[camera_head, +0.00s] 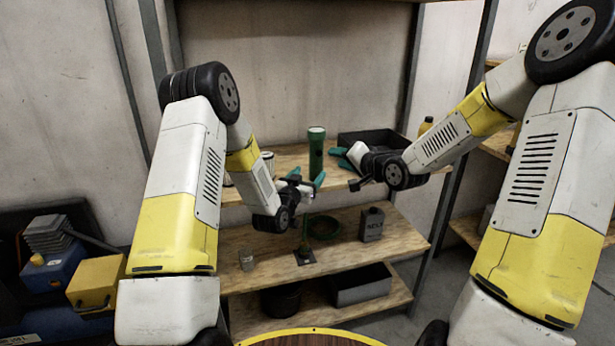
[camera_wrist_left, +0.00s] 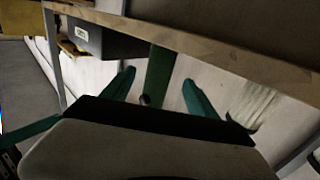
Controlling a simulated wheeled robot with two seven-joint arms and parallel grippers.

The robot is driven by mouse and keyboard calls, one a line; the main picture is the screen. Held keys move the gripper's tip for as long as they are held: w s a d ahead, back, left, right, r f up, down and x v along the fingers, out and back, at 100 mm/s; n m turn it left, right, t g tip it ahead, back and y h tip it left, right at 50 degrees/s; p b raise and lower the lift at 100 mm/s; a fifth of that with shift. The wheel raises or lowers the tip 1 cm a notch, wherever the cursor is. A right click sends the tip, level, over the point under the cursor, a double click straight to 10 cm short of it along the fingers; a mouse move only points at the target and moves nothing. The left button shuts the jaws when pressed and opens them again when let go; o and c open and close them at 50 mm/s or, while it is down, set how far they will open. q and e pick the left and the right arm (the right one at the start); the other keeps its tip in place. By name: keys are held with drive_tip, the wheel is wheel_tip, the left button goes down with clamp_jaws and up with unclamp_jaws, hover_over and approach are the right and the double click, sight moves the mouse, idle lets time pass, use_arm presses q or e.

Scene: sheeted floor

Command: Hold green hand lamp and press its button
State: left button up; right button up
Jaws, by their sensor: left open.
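The green hand lamp (camera_head: 316,150) is a dark green cylinder standing upright on the upper wooden shelf. In the left wrist view the lamp (camera_wrist_left: 158,75) shows between the two teal fingers of my left gripper (camera_wrist_left: 158,90). My left gripper (camera_head: 307,177) is open in front of and below the lamp at the shelf's front edge, and I see no grip on it. My right gripper (camera_head: 341,158) is just right of the lamp, pointing left, apart from it. Its teal fingers are small here, so their opening is unclear. The lamp's button cannot be made out.
A black bin (camera_head: 372,138) stands behind my right gripper on the upper shelf (camera_head: 290,158). A grey box (camera_head: 360,287) sits below.

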sight(313, 169)
use_arm(q)
drive_tip(key=x, duration=0.7)
drive_tip(key=shift+w, duration=0.15)
clamp_jaws()
use_arm(e)
drive_tip(key=shift+c, duration=0.3)
clamp_jaws()
idle(1.0)
